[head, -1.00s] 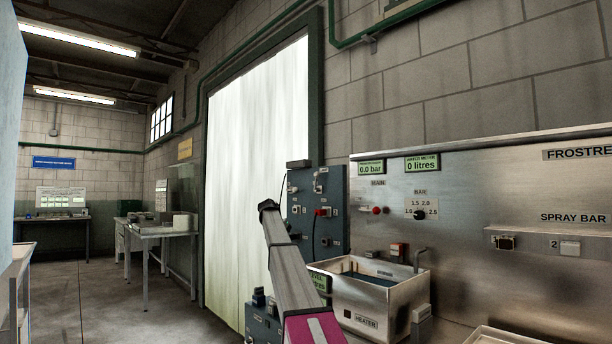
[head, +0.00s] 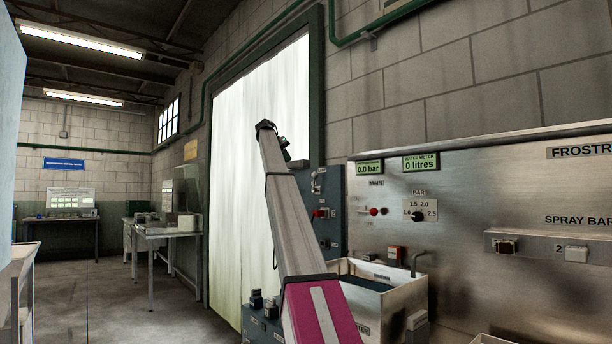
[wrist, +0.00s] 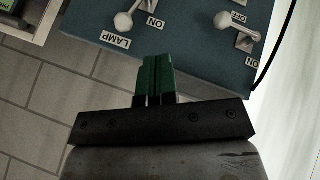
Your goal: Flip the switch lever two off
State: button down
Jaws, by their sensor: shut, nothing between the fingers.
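A blue-grey switch panel (wrist: 185,50) fills the top of the wrist view, with its labels upside down. Two white ball-ended levers show on it. The left lever (wrist: 124,21) sits by the labels LAMP and ON. The right lever (wrist: 224,21) sits between OFF and ON labels. No number two is readable, so I cannot tell which lever is two. My gripper (wrist: 157,58) is shut and empty, its green fingertips pointing at the panel below and between the levers. I cannot tell whether they touch it. In the head view the panel (head: 328,232) is partly hidden by my arm.
A steel panel (head: 480,190) with gauges and knobs stands at the right, with a steel basin (head: 400,305) below it. A pale strip curtain (head: 237,180) hangs behind my arm. Tables (head: 165,231) stand farther left, with open floor before them. A dark cable (wrist: 276,48) runs beside the switch panel.

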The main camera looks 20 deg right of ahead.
jog(key=shift+f, duration=0.15)
send_near(314, 182)
jog(key=shift+w+d+f, duration=0.25)
jog(key=shift+d+f, duration=0.3)
jog(key=shift+f, duration=0.05)
jog(key=shift+w+d+f, duration=0.3)
jog(key=shift+d+f, duration=0.2)
jog(key=shift+f, duration=0.1)
jog(key=shift+w+d+f, duration=0.25)
jog(key=shift+d+f, duration=0.3)
jog(key=shift+f, duration=0.05)
jog(key=shift+s, duration=0.15)
jog(key=shift+s+d+m+t, duration=0.15)
jog(key=shift+m+t, duration=0.15)
jog(key=shift+t, duration=0.3)
